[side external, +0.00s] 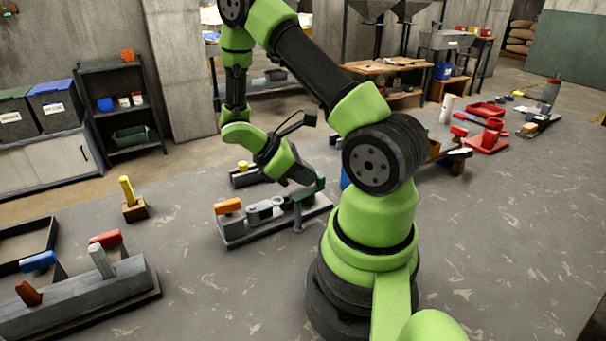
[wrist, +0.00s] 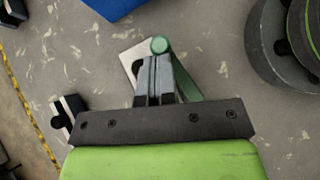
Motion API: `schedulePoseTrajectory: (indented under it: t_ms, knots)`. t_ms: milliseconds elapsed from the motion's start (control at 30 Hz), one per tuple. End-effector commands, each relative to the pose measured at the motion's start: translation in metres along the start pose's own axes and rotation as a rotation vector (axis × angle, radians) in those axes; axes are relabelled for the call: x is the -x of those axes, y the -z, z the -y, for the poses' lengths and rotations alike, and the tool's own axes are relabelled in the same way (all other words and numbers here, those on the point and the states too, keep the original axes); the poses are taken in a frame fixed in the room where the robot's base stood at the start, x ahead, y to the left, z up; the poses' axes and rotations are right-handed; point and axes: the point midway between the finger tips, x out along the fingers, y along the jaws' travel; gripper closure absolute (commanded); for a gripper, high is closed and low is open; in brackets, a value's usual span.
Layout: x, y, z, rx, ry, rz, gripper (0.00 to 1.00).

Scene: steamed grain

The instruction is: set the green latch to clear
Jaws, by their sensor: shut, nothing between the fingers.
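The green latch (side external: 308,190) is a dark green lever at the right end of a low grey fixture (side external: 235,238) on the bench. In the wrist view the latch (wrist: 188,82) shows as a green bar slanting beside the fingers, with a round green end at their tips. My gripper (side external: 304,180) is shut with nothing held, right at the latch; it also shows in the wrist view (wrist: 156,60). The fingers look very close to the round end; I cannot tell whether they touch. A pale plate (wrist: 128,62) lies behind them. No "clear" marking is readable.
The fixture also carries an orange handle (side external: 229,206). A yellow-handled block (side external: 134,200) and a grey lever bank (side external: 80,298) stand to the left. Red trays (side external: 487,110) and other items lie at the right. Bare bench shows in front of the fixture.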

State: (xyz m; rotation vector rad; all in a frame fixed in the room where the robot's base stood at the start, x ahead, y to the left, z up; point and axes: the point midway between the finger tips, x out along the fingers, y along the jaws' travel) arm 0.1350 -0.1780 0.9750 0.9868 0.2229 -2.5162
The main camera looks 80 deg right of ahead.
Motion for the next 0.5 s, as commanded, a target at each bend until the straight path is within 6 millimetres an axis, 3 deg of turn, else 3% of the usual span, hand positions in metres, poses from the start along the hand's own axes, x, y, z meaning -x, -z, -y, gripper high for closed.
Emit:
schedulePoseTrajectory:
  t_ms: [333, 500]
  knots:
    - [0.007, 0.009, -0.001, 0.003, 0.009, 0.003, 1.0]
    - [0.025, 0.027, 0.0, 0.003, 0.009, 0.004, 1.0]
